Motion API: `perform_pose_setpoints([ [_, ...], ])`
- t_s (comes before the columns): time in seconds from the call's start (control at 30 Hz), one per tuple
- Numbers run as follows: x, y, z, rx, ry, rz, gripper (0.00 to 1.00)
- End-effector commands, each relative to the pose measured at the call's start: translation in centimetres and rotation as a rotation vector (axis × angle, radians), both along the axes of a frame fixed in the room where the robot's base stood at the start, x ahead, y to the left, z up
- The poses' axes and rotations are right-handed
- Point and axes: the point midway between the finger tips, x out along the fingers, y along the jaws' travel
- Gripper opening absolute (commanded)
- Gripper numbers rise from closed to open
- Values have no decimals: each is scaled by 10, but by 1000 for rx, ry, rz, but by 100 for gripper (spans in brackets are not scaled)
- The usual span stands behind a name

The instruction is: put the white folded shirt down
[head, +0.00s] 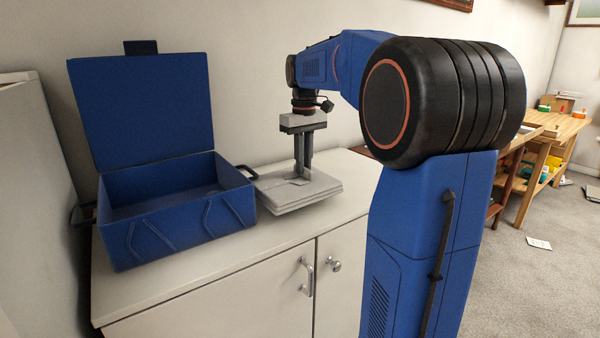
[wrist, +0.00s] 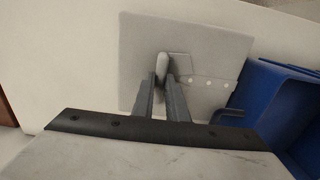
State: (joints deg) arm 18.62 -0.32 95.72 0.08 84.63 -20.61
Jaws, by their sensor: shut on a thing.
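The white folded shirt (head: 318,191) is a flat, pale grey-white stack of folded layers at the cabinet top, just right of the blue case. My gripper (head: 300,176) points down over it and is shut on a pinched fold of the shirt. In the wrist view the shirt (wrist: 210,52) spreads beneath my fingertips (wrist: 162,80), with the raised fold between them and a row of buttons to the right. I cannot tell whether its underside touches the cabinet top.
The open blue case (head: 185,237) stands left of the shirt, lid up, its side handle close to the shirt; its inside looks empty. The white cabinet (head: 225,290) has bare top at the front and right of the shirt. A wooden workbench (head: 550,130) stands far right.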

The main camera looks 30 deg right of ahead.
Motion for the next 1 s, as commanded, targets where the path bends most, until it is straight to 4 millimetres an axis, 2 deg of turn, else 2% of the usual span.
perform_pose_setpoints([
  [0.1,13,0,0,0,0,0,0],
  [0.2,18,1,0,0,-1,0,0],
  [0.33,18,1,-8,0,1,-1,0],
  [0.57,17,1,-34,0,0,-1,0],
  [0.93,17,1,-38,0,0,-1,0],
  [0.97,17,1,-38,0,0,-1,18],
  [1.0,17,1,-38,0,0,-1,27],
])
